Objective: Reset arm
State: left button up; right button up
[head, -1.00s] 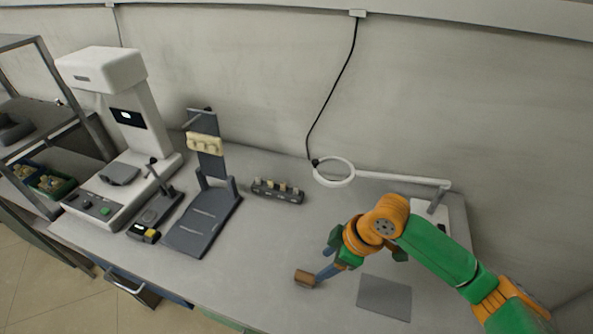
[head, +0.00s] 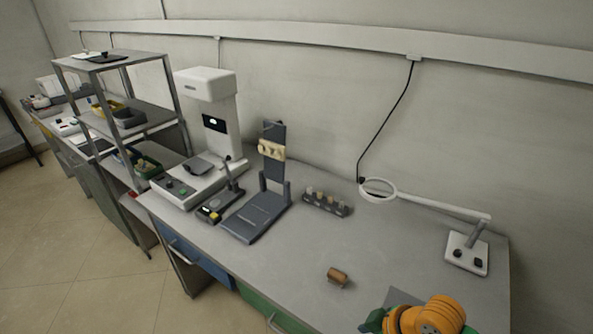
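My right arm shows only as an orange and green part at the bottom right edge of the head view; its gripper fingertips are not visible. My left arm and gripper are not in view. A small brown cylindrical piece (head: 338,275) lies alone on the grey bench (head: 300,255), with nothing touching it from above. A dark upright stand (head: 272,160) holds a cream piece (head: 271,151) on its column. A dark rack (head: 327,204) with several small pieces in it stands right of the stand.
A white machine (head: 212,135) with a small screen stands at the bench's left. A ring lamp (head: 378,190) on a white base (head: 467,253) is at the right. A flat grey plate (head: 403,298) lies beside my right arm. Metal shelves (head: 128,100) stand further left.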

jog(key=s+d+f+m+h, duration=0.2)
jog(key=s+m, duration=0.2)
jog(key=s, duration=0.2)
jog(key=s+d+f+m+h, duration=0.2)
jog(key=s+m, duration=0.3)
notch_tip(320, 180, down, 11)
jog(key=s+d+f+n+g, duration=0.1)
jog(key=s+d+f+g, duration=0.1)
jog(key=s+f, duration=1.2)
notch_tip(320, 180, down, 2)
jog(key=shift+s+d+f, duration=0.1)
jog(key=shift+s+d, duration=0.05)
jog(key=shift+s, duration=0.15)
